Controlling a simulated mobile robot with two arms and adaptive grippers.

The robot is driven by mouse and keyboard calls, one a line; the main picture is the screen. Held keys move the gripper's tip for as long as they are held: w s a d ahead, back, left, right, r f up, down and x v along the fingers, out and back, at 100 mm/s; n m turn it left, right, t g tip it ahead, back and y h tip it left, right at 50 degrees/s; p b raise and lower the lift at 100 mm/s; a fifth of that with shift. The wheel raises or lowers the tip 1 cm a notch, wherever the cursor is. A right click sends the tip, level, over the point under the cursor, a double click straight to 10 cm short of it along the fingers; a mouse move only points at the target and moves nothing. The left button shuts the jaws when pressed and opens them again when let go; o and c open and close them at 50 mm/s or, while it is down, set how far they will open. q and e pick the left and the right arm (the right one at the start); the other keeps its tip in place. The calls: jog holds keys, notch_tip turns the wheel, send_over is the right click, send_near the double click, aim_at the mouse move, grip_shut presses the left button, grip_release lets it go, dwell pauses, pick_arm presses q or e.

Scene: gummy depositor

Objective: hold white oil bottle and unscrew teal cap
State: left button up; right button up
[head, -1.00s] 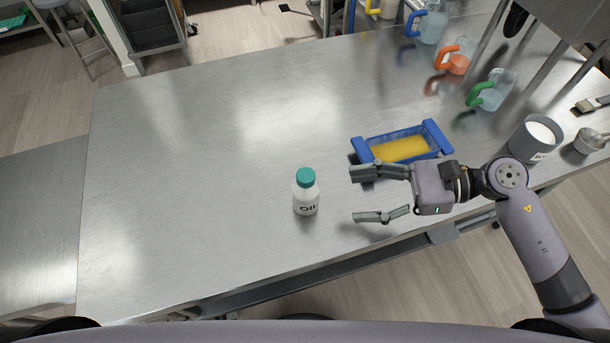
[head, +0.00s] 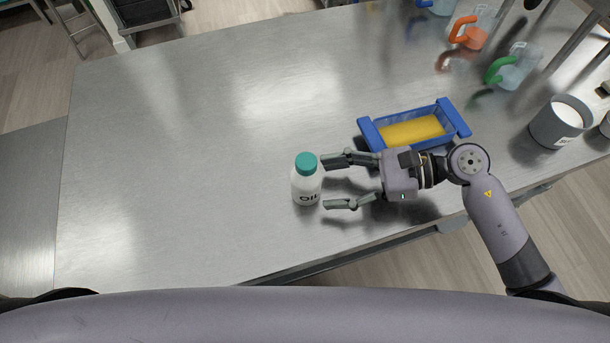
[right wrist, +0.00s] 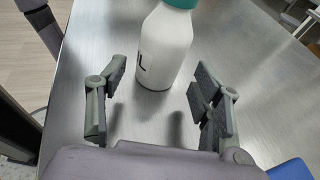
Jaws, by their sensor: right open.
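The white oil bottle (head: 306,187) stands upright on the metal table, with its teal cap (head: 306,162) on top. My right gripper (head: 338,182) is open and empty just to the right of the bottle, its fingers pointing at it. In the right wrist view the bottle (right wrist: 164,50) stands ahead of the two spread fingers (right wrist: 160,90), roughly in line with the gap between them. The cap (right wrist: 184,3) is cut off by the top edge there. My left gripper is not in the head view.
A blue-handled tray (head: 366,134) with yellow contents lies behind my right gripper. A grey container (head: 556,126) of white material stands at the right. Pitchers with orange (head: 465,31) and green (head: 499,72) handles stand at the back right. The table's left half (head: 180,150) is clear.

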aim_at(313, 186)
jog(key=b+x, duration=0.1)
jog(key=x, duration=0.2)
jog(key=shift+a+f, duration=0.15)
jog(key=shift+a+f+b, duration=0.1)
jog(key=shift+a+b, duration=0.2)
jog(key=shift+a, duration=0.3)
jog(key=shift+c, duration=0.6)
grip_shut()
dwell(1.3)
